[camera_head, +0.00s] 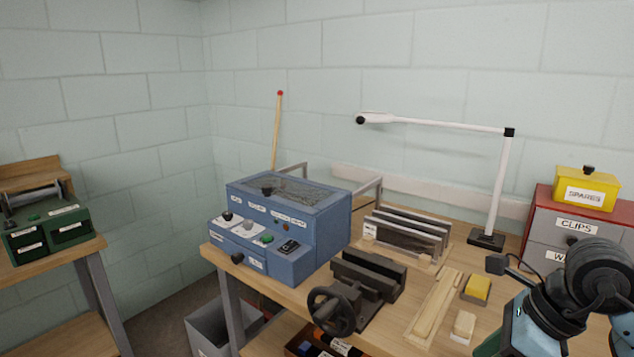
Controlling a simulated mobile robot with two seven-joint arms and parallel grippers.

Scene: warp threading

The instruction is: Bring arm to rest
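My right arm (570,290), with dark round joints and blue-teal links, comes in at the lower right over the workbench's right end. A small dark block on a thin stalk sticks out to its left. I cannot make out the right gripper's fingers or anything held in them. My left arm and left gripper are not in view.
The wooden workbench (405,316) holds a blue machine (328,238), a dark vise (366,277), a slotted rack (408,232), a white lamp (500,180), a yellow-topped block (477,288) and a red-grey drawer unit (538,225). A grey bin (205,324) stands below.

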